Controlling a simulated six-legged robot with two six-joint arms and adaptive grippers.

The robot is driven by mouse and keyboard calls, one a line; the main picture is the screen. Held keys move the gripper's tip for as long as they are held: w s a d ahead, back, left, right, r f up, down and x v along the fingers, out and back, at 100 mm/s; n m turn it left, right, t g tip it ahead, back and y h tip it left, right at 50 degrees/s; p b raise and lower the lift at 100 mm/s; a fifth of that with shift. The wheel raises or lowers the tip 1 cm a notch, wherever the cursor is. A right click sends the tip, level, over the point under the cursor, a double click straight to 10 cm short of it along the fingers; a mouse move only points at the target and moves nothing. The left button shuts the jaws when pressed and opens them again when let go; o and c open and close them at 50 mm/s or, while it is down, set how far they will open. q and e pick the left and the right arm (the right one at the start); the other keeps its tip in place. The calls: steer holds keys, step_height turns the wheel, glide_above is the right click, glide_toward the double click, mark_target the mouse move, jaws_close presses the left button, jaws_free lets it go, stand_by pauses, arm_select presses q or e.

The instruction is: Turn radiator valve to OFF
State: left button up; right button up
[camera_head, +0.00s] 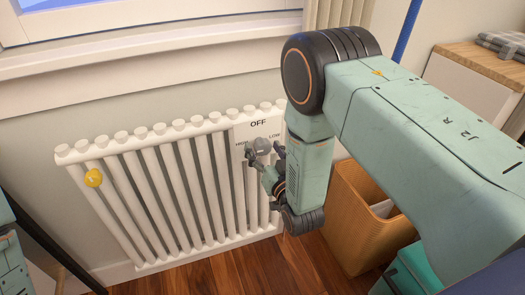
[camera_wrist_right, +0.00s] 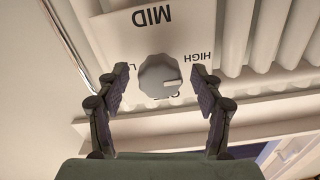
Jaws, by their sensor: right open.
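The radiator valve is a round grey knob (camera_wrist_right: 158,76) on a white panel (camera_wrist_right: 115,32), in the middle of the right wrist view. In that view MID is above, HIGH right, and LOW and OFF are partly hidden or blurred. My right gripper (camera_wrist_right: 159,84) is open, with one finger on each side of the knob and gaps between. In the head view the knob (camera_head: 262,146) sits below the OFF label, and my right gripper (camera_head: 268,168) is close to it. My left gripper is not in view.
The white radiator (camera_head: 160,190) stands below a window sill (camera_head: 150,65). A yellow round thing (camera_head: 93,178) is on its left side. A wicker bin (camera_head: 365,225) stands right of my right forearm, on the wooden floor (camera_head: 250,270).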

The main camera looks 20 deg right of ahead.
steer(key=shift+w, duration=0.55)
steer(key=shift+r, duration=0.1)
steer(key=c, duration=1.2)
steer(key=shift+o, duration=0.2)
